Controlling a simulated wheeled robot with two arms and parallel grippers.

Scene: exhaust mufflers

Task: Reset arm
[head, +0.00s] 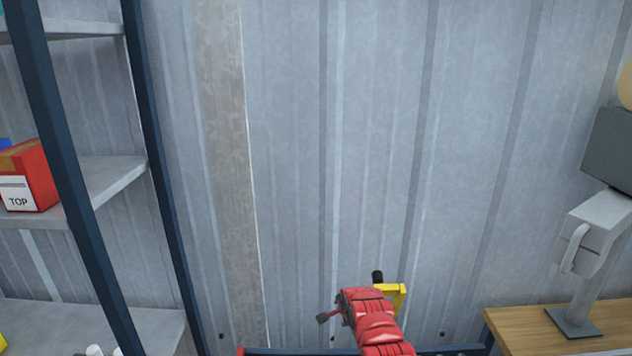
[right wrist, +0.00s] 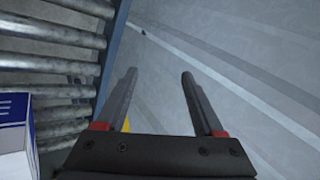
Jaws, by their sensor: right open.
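My right gripper (right wrist: 159,74) shows in the right wrist view with its two dark fingers well apart and nothing between them. The fingers have red parts at their bases. The head view shows neither gripper, and my left gripper is in no view. No muffler can be made out.
A roller rack (right wrist: 55,65) and a blue and white box (right wrist: 16,135) lie left of the right gripper. The head view shows shelving (head: 110,185) with a red box (head: 33,172), a red ribbed object (head: 375,322), and a wooden bench (head: 525,322) at right.

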